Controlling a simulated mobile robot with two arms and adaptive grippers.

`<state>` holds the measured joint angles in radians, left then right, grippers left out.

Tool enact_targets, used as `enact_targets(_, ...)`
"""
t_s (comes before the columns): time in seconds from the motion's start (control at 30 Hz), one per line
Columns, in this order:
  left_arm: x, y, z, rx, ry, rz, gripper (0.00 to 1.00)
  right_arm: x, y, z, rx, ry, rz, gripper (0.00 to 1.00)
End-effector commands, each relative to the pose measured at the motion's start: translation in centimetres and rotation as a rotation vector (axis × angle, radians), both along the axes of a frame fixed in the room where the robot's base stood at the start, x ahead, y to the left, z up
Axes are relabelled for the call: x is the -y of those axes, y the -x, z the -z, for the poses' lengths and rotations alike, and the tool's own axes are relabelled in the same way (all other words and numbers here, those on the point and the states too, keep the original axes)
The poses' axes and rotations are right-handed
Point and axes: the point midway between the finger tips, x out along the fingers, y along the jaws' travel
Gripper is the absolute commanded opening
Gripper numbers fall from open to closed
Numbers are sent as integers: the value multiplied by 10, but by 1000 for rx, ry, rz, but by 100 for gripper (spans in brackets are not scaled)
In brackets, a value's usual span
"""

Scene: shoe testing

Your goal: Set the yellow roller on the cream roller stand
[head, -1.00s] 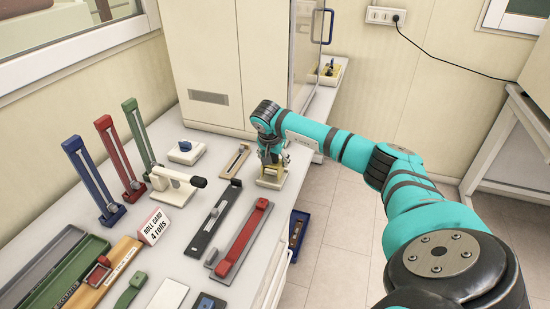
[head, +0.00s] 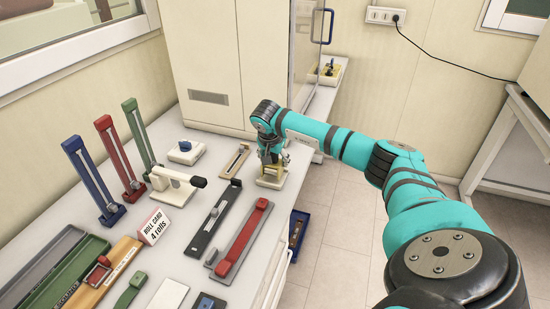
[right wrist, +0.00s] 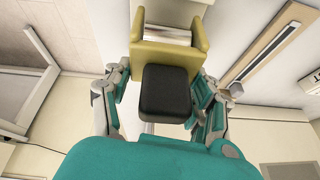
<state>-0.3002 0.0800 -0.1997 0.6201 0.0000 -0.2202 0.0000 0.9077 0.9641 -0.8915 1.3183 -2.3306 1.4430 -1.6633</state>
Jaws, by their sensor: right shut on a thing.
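My right gripper (head: 270,156) is shut on the yellow roller and points down at the table's right edge. In the right wrist view, the yellow roller (right wrist: 170,56) shows a yellow frame, a shiny metal cylinder and a black grip block, with the fingers (right wrist: 167,100) on both sides of the block. The cream roller stand (head: 271,182) is directly under the gripper in the head view, partly covered by it. Whether the roller touches the stand or hangs just above it, I cannot tell. My left gripper is not in view.
A tan strip (head: 237,160), a black track (head: 211,225) and a red track (head: 241,241) lie left of the stand. A white device (head: 172,187) and several upright tracks stand further left. A tall cream cabinet (head: 228,55) rises behind. A blue tray (head: 298,230) sits below the table edge.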

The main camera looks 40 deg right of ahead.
Motion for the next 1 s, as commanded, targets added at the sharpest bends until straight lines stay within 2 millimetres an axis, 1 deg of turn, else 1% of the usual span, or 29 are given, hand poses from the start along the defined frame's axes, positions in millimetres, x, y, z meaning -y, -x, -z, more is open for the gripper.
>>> enact_targets(0.23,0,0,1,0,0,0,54,0,-1,-1,2,0,0,2)
enact_targets(0.87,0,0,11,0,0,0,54,0,-1,14,2,0,0,2)
enact_targets(0.9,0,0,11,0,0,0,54,0,-1,14,2,0,0,59)
enact_targets(1.0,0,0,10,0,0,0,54,0,0,14,1,-1,1,72)
